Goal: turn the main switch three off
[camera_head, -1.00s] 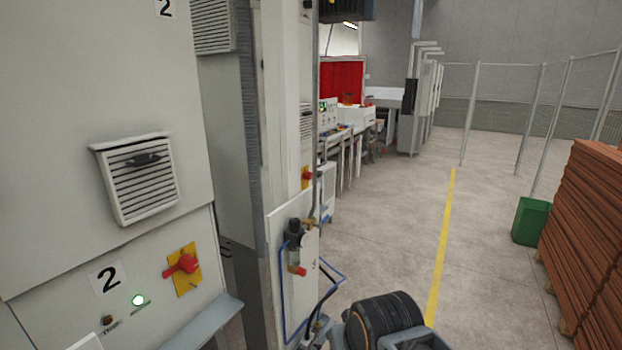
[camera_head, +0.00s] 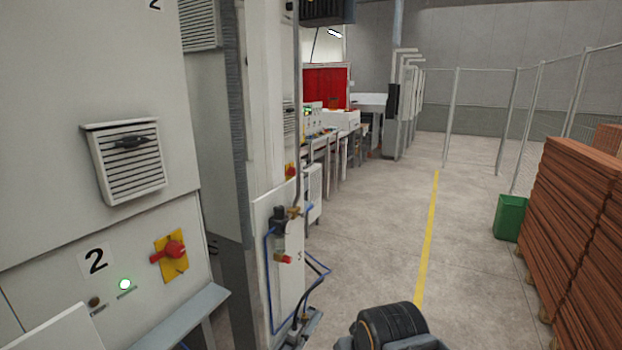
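No switch marked three can be read in this view. A dark round part of my arm shows at the bottom, right of centre. My gripper is not in view.
A white panel with blue hoses and a regulator (camera_head: 280,225) juts out past the near cabinet. Open floor with a yellow line (camera_head: 428,235) runs ahead. A green bin (camera_head: 510,218), stacked brown boards (camera_head: 575,220) and a mesh fence (camera_head: 480,115) stand at the right.

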